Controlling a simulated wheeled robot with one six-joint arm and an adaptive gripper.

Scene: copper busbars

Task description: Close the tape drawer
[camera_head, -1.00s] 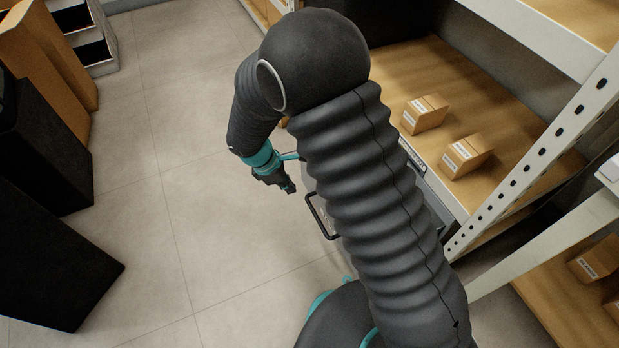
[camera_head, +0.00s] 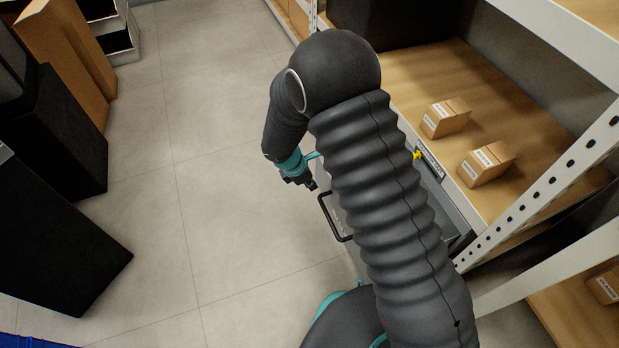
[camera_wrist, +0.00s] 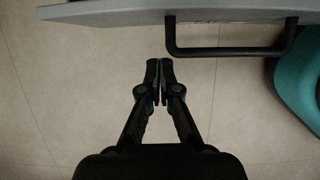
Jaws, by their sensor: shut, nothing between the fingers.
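The tape drawer is grey, with a black bar handle (camera_head: 336,219) on its front, low under the shelf. It stands pulled out from the shelf, and my arm hides much of it. Part of its grey body (camera_head: 452,218) shows right of my arm. My gripper (camera_head: 313,187) is just beyond the handle's far end, in front of the drawer. In the wrist view, the drawer's grey front edge (camera_wrist: 110,13) and the handle (camera_wrist: 225,52) are at the top. My gripper (camera_wrist: 160,62) is shut and empty, its tips left of the handle and apart from the front.
The wooden shelf (camera_head: 430,75) above the drawer carries small cartons (camera_head: 446,118). A white perforated post (camera_head: 545,195) stands at right. Dark boxes (camera_head: 60,235) stand at left. The tiled floor (camera_head: 215,180) between is clear.

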